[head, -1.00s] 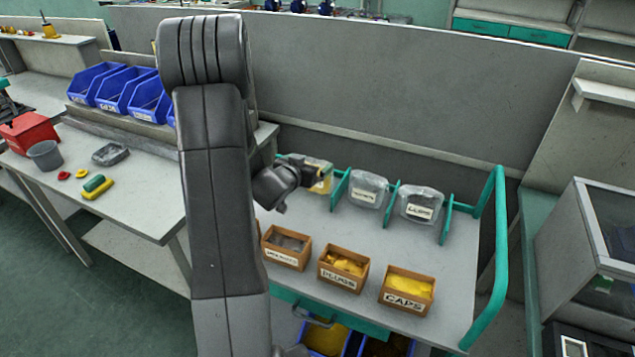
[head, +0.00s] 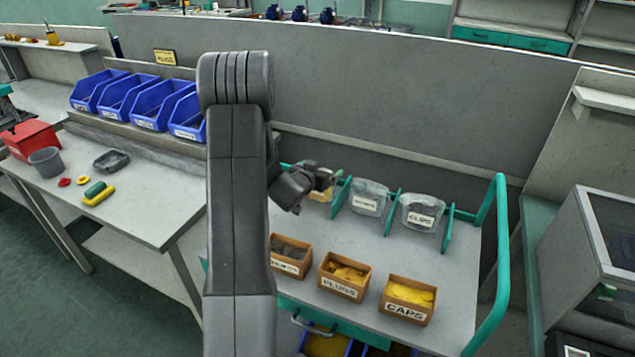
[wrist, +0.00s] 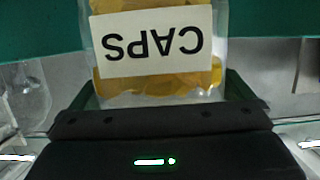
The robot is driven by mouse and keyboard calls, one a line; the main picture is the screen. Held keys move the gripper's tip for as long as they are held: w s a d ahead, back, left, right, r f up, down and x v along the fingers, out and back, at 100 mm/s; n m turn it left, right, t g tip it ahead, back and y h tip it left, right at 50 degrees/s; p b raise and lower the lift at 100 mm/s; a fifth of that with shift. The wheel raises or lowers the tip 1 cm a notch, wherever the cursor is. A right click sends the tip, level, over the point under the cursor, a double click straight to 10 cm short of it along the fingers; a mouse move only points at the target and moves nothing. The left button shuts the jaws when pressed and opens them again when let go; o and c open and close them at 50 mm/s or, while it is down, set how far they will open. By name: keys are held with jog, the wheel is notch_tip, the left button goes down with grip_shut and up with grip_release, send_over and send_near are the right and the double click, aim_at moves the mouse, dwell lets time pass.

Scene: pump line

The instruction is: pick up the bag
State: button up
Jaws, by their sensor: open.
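The bag (wrist: 160,60) is clear, with yellow-orange contents and a white CAPS label that reads upside down in the wrist view. It fills the upper middle of that view, just beyond the black gripper body. In the head view only a small yellowish part of the bag (head: 320,195) shows, at the left of the cart's back row; my gripper hides most of it. My gripper (head: 324,180) is open at this bag. Whether its fingers touch the bag I cannot tell.
Two more clear labelled bags (head: 368,197) (head: 422,212) stand to the right between green dividers (head: 392,212). Open boxes, including PLUGS (head: 344,278) and CAPS (head: 407,300), line the cart's front. A green rail (head: 500,250) bounds its right side. A grey panel (head: 400,110) rises behind.

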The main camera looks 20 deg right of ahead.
jog(key=c, duration=0.6)
jog(key=shift+c, duration=0.2)
